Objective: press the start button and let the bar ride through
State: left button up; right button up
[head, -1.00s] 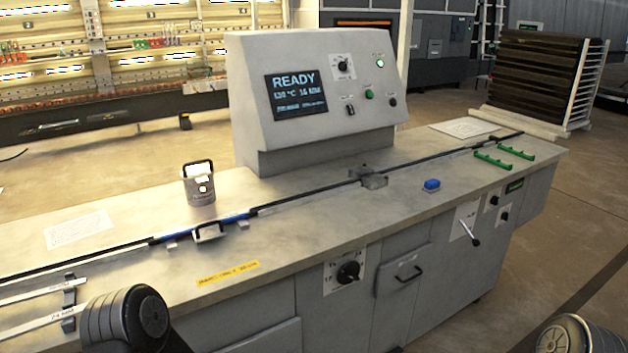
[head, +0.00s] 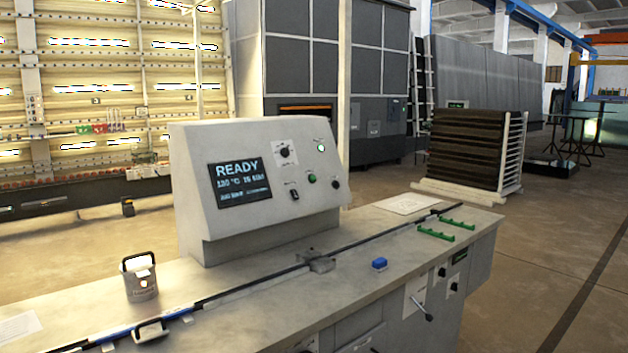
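The grey control console (head: 262,230) stands on the bench. Its screen (head: 239,182) reads READY with smaller text below. A green button (head: 312,178) sits right of the screen; its label is too small to read. A lit green lamp (head: 320,147) is above it and a dark knob (head: 336,184) to its lower right. A long dark bar (head: 250,281) lies along the bench in front of the console, through a small grey block (head: 321,264). Blue sections (head: 115,333) and a black-handled clamp (head: 151,330) show at lower left. Neither gripper is in view.
A blue block (head: 379,263) and green brackets (head: 436,233) lie right of the bar. A dark stacked rack (head: 477,150) stands behind. Floor at right is clear.

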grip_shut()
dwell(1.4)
